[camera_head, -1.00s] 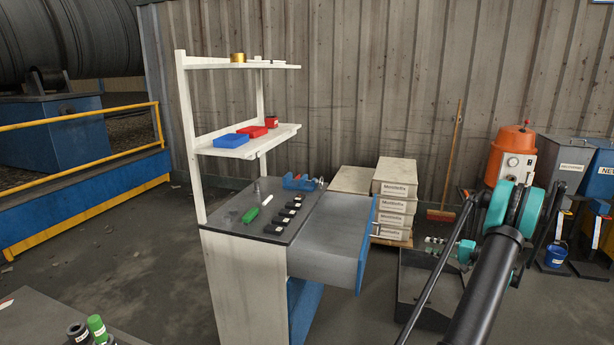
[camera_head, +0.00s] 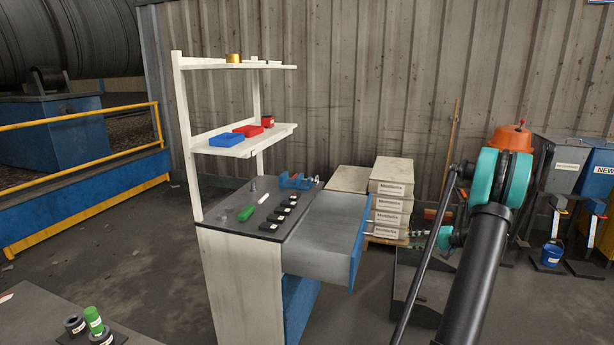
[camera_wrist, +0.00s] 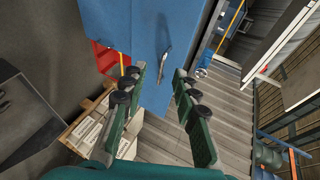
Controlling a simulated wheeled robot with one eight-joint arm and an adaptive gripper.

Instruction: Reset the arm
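My arm, black with teal joints, rises at the right of the head view. My gripper (camera_wrist: 157,76) shows in the wrist view with its two dark green fingers spread apart and nothing between them. In the head view the gripper end is small and hard to make out beside the stacked boxes. The workbench drawer (camera_head: 325,235) stands pulled open. Its blue front, with a metal handle (camera_wrist: 167,63), lies beyond my fingertips in the wrist view; the fingers appear apart from it.
The workbench top (camera_head: 240,213) holds a green item (camera_head: 247,213), several black pieces and a blue vise-like tool (camera_head: 296,181). Shelves above hold a blue bin (camera_head: 226,140) and a red bin (camera_head: 248,131). Boxes (camera_head: 391,190) are stacked behind the drawer. Bins (camera_head: 598,180) stand at the right.

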